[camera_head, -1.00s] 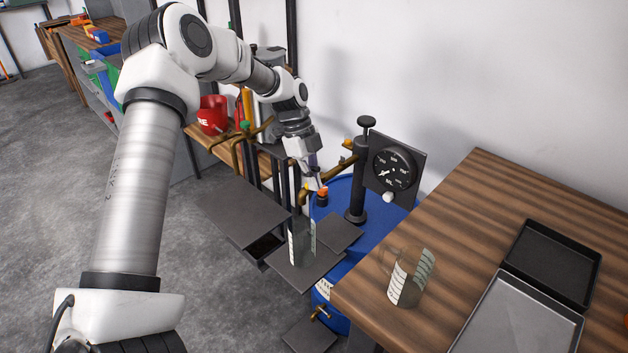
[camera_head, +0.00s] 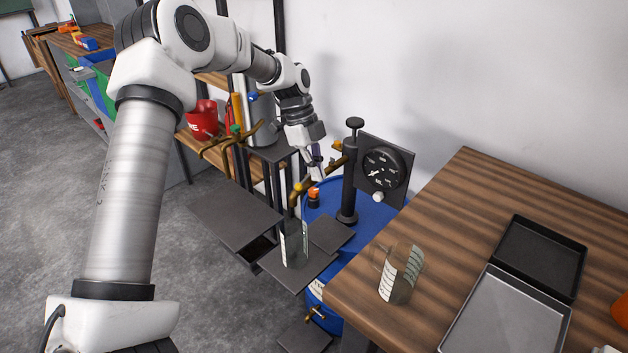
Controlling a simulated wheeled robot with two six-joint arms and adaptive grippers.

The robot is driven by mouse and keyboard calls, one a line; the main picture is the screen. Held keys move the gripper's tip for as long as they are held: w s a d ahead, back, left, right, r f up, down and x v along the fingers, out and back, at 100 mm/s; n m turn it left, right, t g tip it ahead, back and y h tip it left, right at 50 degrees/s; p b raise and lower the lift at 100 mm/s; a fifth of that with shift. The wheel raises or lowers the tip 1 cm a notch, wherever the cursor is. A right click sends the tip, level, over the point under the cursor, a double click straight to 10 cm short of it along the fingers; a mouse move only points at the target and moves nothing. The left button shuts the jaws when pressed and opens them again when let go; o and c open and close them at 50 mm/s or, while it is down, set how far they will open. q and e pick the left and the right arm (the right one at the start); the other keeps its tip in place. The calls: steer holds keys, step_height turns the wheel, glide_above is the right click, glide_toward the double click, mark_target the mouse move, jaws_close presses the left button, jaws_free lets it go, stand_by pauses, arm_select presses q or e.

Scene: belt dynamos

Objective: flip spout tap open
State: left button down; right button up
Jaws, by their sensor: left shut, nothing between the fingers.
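A brass spout (camera_head: 302,186) slants down from the top of the pump on the blue drum (camera_head: 372,217). Its lower end is above a clear measuring beaker (camera_head: 294,245) on a dark plate. A small brass tap part (camera_head: 337,146) shows on the upper part of the spout. My left gripper (camera_head: 319,173) is shut and empty, pointing down at the spout's middle. It covers part of the spout, and I cannot tell whether it touches. The tap's exact position is too small to read. My right gripper is not in view.
A black dial gauge (camera_head: 383,168) stands right of the pump column (camera_head: 349,178). A second beaker (camera_head: 400,272) and dark trays (camera_head: 541,258) are on the wooden table (camera_head: 462,190). A red mug (camera_head: 202,120) sits on the shelf behind. Dark plates (camera_head: 236,212) flank the filling place.

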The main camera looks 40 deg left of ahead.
arm_select(q)
steer(key=v, duration=0.6)
steer(key=shift+a+r, duration=0.25)
steer(key=shift+r, duration=0.05)
steer(key=shift+w, duration=0.1)
